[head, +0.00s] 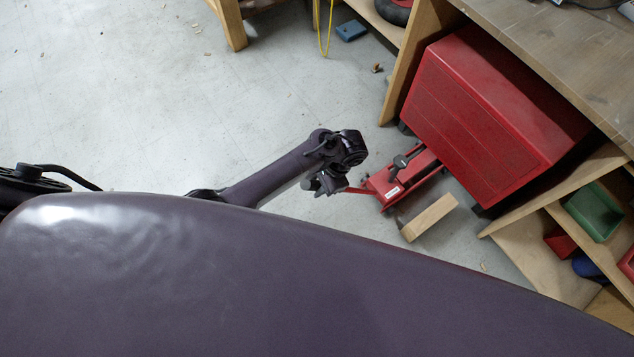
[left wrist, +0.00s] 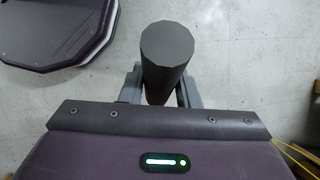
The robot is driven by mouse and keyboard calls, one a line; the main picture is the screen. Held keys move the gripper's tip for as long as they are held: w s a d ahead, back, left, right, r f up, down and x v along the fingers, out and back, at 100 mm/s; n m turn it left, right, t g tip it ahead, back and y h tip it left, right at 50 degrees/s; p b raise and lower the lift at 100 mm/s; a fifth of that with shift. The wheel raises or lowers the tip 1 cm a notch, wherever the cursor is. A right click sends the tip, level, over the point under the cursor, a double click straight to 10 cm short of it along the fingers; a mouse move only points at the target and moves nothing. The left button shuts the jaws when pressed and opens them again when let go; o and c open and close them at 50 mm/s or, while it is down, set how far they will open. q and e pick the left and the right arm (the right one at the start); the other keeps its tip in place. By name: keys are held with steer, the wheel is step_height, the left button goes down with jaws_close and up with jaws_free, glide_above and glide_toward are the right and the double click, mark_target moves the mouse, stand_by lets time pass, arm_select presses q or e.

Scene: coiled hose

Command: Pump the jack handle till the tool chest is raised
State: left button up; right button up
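The red tool chest (head: 490,120) stands under the workbench at the right. A red floor jack (head: 405,178) lies on the floor at its near side, with its front end towards the chest's lower edge. A thin red jack handle (head: 357,190) runs from the jack to my left gripper (head: 325,184). In the left wrist view, the handle's dark round grip (left wrist: 167,55) sits between the fingers of my left gripper (left wrist: 158,92), which look closed on it. Whether the jack touches the chest is hard to tell. My right gripper is in neither view.
A pale wood block (head: 430,218) lies beside the jack. Shelves with a green bin (head: 595,212) stand at the right. A wooden bench leg (head: 410,60) rises beside the chest. A blue item (head: 351,30) lies further back. Open grey floor is left of the jack.

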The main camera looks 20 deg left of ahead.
arm_select(q)
jaws_close()
steer(key=shift+s+a, duration=0.1)
steer(key=shift+a, duration=0.1)
steer(key=s+a+f+t+h+b, duration=0.1)
steer(key=s+a+f+t+b, duration=0.1)
steer(key=s+a+f, duration=0.4)
steer(key=s+a+f+t+h+b, duration=0.2)
steer(key=s+a+f, duration=0.4)
steer(key=s+f, duration=0.3)
step_height(320, 180, down, 4)
steer(key=shift+r+n+b, duration=0.1)
steer(key=shift+n+b, duration=0.2)
steer(key=shift+b, duration=0.4)
steer(key=shift+s, duration=0.1)
steer(key=o, duration=0.8)
jaws_free()
steer(key=shift+s, duration=0.1)
